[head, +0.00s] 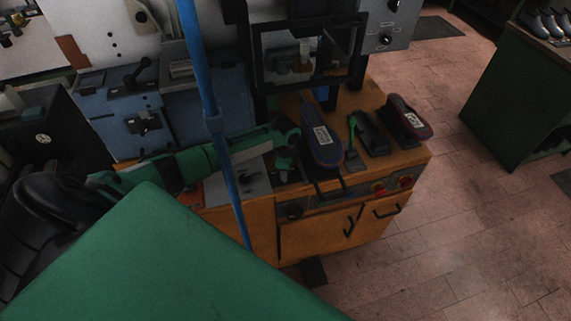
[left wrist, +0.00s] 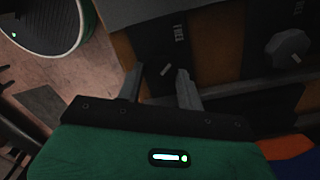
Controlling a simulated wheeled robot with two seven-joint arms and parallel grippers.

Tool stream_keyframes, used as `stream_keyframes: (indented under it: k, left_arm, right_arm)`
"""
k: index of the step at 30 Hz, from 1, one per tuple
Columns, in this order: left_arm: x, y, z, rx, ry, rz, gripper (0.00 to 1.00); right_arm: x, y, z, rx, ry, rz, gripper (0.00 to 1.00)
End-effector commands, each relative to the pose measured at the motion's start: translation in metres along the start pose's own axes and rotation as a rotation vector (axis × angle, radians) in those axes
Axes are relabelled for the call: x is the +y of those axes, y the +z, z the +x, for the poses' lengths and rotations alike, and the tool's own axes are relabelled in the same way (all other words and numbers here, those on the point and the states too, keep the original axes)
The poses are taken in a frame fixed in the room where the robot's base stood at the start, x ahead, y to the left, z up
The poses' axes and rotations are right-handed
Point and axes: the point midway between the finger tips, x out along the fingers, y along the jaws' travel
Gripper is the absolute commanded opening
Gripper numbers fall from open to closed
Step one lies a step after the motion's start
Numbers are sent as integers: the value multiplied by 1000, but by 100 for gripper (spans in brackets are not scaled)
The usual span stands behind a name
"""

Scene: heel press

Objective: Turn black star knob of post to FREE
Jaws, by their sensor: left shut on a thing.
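My left gripper (head: 290,163) reaches in from the left, over the front of the orange bench cabinet. In the left wrist view its two grey fingers (left wrist: 160,84) are closed about a dark knob (left wrist: 166,70) that carries a short pale pointer mark. The knob's outline is hard to make out against the black plate (left wrist: 152,42) behind it. A small white label (left wrist: 180,32) above the knob is too small to read surely. A second, greyer star knob (left wrist: 288,48) stands to the right, clear of the fingers. My right gripper is out of view.
The orange cabinet (head: 245,226) carries two dark shoe-like pieces (head: 322,146) (head: 409,117) and a green-handled tool (head: 352,135). A slim blue pole (head: 212,100) crosses in front of my left arm. Tiled floor (head: 480,200) lies open to the right.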

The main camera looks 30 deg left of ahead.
Motion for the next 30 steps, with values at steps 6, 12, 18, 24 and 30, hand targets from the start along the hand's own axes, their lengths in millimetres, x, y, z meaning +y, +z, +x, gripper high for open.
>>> stream_keyframes:
  k: [6,12,18,24,30]
  left_arm:
    - [-1,1,-2,-1,-2,-82,14]
    - [-2,1,-1,-2,-3,-112,14]
    - [-2,1,-1,-2,-3,-117,14]
    - [-2,1,-1,-2,-3,-117,14]
    - [-1,1,-1,-1,-2,-116,59]
  right_arm:
    - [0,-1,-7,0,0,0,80]
    - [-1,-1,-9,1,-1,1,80]
    - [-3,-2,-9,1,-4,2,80]
    - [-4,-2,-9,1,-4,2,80]
    - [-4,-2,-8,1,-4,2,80]
